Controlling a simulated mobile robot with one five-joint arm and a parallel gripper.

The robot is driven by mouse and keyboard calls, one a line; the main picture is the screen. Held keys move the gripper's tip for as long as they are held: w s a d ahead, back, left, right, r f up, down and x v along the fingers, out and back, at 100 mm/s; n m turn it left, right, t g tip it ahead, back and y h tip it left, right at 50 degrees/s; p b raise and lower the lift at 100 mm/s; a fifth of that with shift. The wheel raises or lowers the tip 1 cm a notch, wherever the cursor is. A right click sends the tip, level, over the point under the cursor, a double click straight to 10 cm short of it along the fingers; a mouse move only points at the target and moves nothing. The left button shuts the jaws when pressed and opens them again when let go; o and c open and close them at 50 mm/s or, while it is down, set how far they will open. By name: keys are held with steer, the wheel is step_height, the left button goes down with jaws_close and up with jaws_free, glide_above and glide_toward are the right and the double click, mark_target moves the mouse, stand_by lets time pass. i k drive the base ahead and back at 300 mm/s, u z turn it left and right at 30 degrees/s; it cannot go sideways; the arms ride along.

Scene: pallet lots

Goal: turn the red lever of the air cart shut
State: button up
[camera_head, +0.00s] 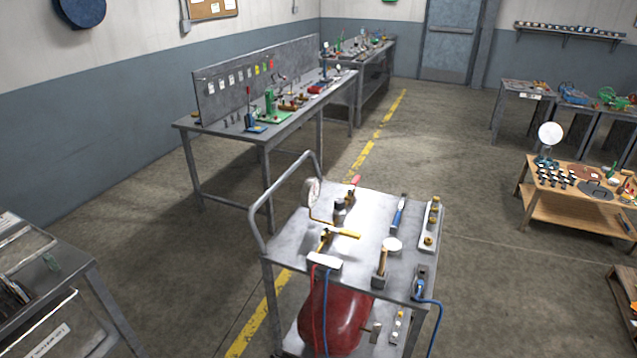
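The air cart (368,268) is a grey metal cart at the lower centre, with a push handle (284,205) on its left side and a red tank (335,315) on its lower shelf. A small red lever (356,181) sits on a brass fitting (350,195) near the cart top's far edge. It tilts up to the right; whether its valve is open or shut cannot be told. A blue-handled item (398,216) lies to the right. My gripper is not in view.
A long grey workbench (215,128) with tools stands behind the cart to the left. A grey table (60,275) is at the lower left. A wooden table (540,202) stands at right. Open floor (480,270) lies right of the cart. A blue hose (438,320) hangs off the cart's right side.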

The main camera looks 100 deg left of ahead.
mark_target(357, 178)
steer(key=u, duration=3.5)
steer(key=k, duration=1.3)
steer(key=u, duration=0.75)
steer(key=i, duration=1.65)
steer(key=z, duration=0.45)
steer(key=i, duration=1.25)
steer(key=z, duration=0.8)
steer(key=i, duration=0.45)
steer(key=z, duration=0.5)
steer(key=k, duration=0.85)
